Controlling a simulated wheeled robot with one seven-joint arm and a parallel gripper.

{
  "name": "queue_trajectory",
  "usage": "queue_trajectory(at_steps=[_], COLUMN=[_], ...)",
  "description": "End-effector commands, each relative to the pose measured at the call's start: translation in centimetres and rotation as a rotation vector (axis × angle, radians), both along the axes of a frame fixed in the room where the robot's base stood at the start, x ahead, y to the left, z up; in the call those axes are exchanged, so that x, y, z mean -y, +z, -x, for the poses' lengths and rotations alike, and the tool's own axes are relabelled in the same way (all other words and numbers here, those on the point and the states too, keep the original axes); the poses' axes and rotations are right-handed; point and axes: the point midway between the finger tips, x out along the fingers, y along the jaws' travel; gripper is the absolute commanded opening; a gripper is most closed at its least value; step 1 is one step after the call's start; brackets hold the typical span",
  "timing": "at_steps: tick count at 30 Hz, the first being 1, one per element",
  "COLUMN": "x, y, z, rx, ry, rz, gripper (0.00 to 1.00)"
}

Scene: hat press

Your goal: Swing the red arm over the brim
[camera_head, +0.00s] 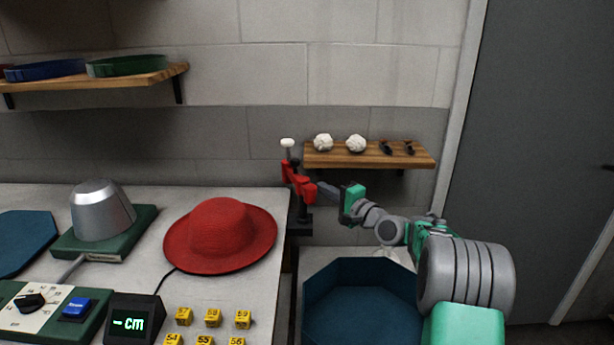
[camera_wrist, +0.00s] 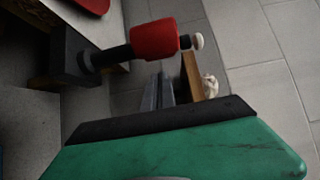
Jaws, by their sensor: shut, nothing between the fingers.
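The red arm (camera_head: 298,182) stands on a dark post at the right edge of the bench, with a white knob (camera_head: 287,143) above its far end. In the wrist view the red arm (camera_wrist: 154,40) shows close up, its white knob on the right. The red hat (camera_head: 221,226) with its wide brim lies on the bench, left of the red arm; the red arm is not over the brim. My gripper (camera_head: 326,189) is shut and empty, right beside the red arm. Its fingers (camera_wrist: 158,90) show in the wrist view; I cannot tell whether they touch the arm.
A metal hat block (camera_head: 101,211) on a green base stands at the bench's left. A display (camera_head: 133,317) and several yellow cubes (camera_head: 213,317) are at the front. A wooden shelf (camera_head: 368,157) is behind my gripper. A blue bin (camera_head: 360,300) is below my arm.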

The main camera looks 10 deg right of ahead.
Motion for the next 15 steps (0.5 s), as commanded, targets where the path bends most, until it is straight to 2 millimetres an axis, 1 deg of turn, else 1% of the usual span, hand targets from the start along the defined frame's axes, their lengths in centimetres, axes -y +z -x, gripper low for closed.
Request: queue_trajectory(at_steps=[2, 5, 12, 15], x=[-0.1, -0.6, -2.7, -3.5], y=[0.0, 0.0, 0.0, -0.1], z=[-0.5, -1.8, -6.1, -7.5], rx=[-0.001, 0.000, 0.000, 0.000], ry=[-0.001, -0.003, -0.006, -0.005], rz=[0.000, 0.000, 0.001, 0.001], gripper=[0.00, 0.00, 0.00, 0.00])
